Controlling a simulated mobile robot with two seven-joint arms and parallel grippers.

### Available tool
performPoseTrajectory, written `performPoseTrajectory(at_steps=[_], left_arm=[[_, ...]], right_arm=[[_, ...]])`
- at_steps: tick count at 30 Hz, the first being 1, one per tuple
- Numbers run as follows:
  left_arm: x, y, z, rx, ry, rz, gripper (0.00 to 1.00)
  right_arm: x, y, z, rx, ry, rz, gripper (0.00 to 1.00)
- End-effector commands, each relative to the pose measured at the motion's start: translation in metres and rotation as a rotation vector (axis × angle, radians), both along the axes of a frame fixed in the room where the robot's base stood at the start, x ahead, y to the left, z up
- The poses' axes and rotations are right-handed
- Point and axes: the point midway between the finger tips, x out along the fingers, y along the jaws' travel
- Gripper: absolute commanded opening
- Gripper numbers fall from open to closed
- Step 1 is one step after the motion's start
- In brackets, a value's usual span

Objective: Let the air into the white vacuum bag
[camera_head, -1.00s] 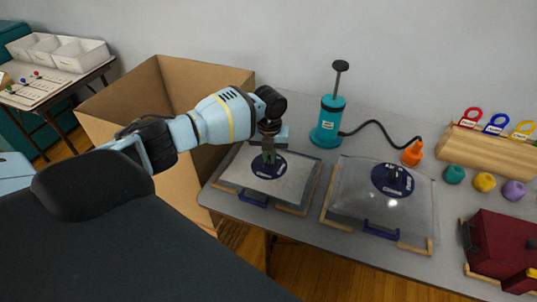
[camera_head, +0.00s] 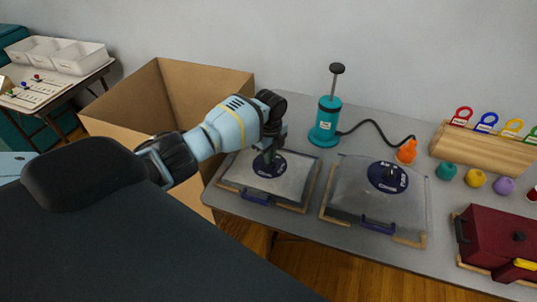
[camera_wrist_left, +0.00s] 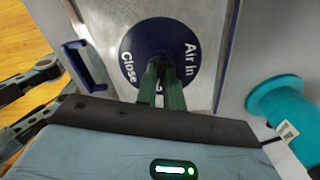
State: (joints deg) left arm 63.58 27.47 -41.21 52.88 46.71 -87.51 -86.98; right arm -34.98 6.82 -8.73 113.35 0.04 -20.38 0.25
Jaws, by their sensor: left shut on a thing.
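The white vacuum bag (camera_head: 293,185) lies flat on the left of the grey table, with a round dark blue valve plate (camera_head: 262,171) and a blue clip at its front edge. In the left wrist view the valve plate (camera_wrist_left: 131,42) reads "Close" on the left and "Air in" on the right. My left gripper (camera_head: 269,154) points down over the plate, shut on the valve knob at its middle. Its green fingers (camera_wrist_left: 160,80) hide most of the knob, so its pointing direction is unclear.
A greyer bag (camera_head: 350,206) with its own valve plate lies just right. A teal pump (camera_head: 326,122) with a black hose and orange nozzle (camera_head: 406,151) stands behind. A cardboard box (camera_head: 180,75) is left; yarn balls, tags and a red case (camera_head: 495,238) are right.

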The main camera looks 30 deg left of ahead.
Motion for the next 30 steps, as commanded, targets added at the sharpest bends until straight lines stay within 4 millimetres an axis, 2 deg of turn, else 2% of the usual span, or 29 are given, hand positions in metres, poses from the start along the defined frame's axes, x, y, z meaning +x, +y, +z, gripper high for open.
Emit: performPoseTrajectory(at_steps=[30], left_arm=[[0.001, -0.001, 0.003, -0.003, -0.002, 0.964, 0.00]], right_arm=[[0.020, -0.005, 0.024, -0.012, -0.060, 0.003, 0.36]])
